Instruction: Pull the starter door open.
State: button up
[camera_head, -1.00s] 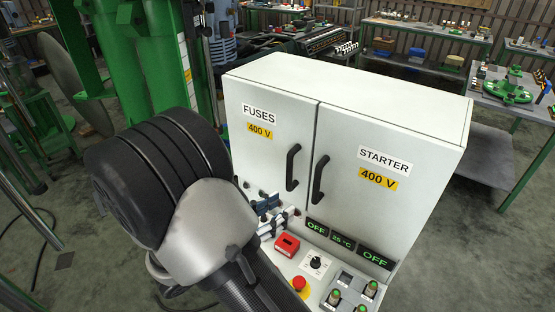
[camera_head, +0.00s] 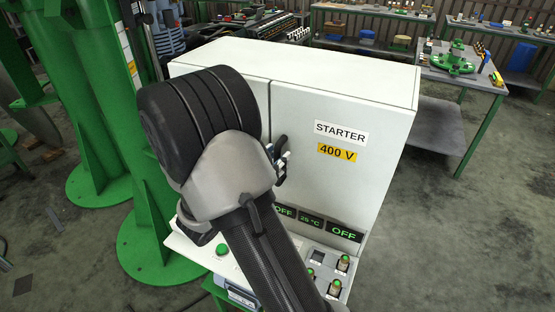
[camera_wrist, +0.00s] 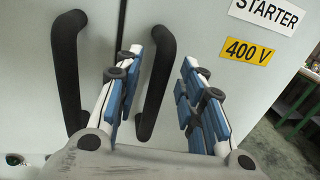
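The starter door (camera_head: 378,175) is the right door of a light grey cabinet and looks shut. It bears a STARTER label and a yellow 400 V label. Its black handle (camera_head: 281,146) is partly hidden by my gripper (camera_head: 279,167) in the head view. In the wrist view, my gripper (camera_wrist: 159,62) is open, with blue-padded fingers. The starter handle (camera_wrist: 157,78) shows between the two fingers, nearer the left one. I cannot tell whether a finger touches it. The starter door (camera_wrist: 205,35) fills the area behind.
The other black handle (camera_wrist: 68,70), on the fuses door, stands left of my left finger. A green column (camera_head: 110,110) stands left of the cabinet.

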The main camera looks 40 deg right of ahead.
jog(key=shift+w+d, duration=0.2)
jog(key=shift+d, duration=0.65)
grip_shut()
